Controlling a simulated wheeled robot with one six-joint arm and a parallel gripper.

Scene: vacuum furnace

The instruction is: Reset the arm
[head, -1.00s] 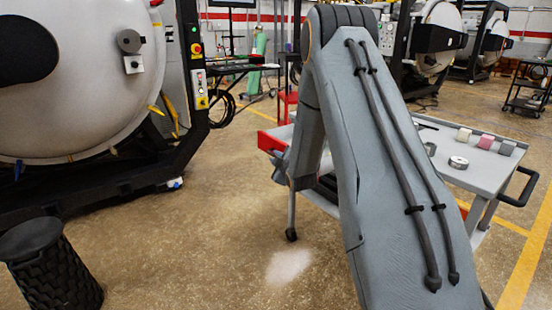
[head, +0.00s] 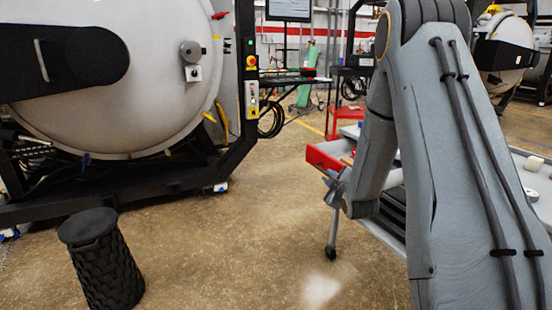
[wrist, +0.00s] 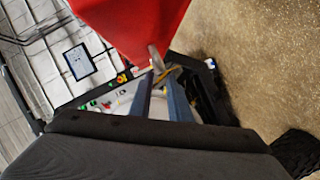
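My arm (head: 455,170) is bent, rising from the lower right of the head view and folding down at its top. My gripper (head: 338,192) hangs at the end, just in front of the open red drawer (head: 325,155) of the grey cart. In the wrist view the two fingers of my gripper (wrist: 160,80) stand apart with a gap between them, and I see nothing held. A red surface (wrist: 135,22), seemingly the drawer, and a small grey piece (wrist: 156,58) lie just beyond the tips. I cannot tell whether they touch.
The large round furnace (head: 150,110) on its black frame fills the left. The grey cart top (head: 530,172) is partly behind my arm. The floor between bin and cart is clear.

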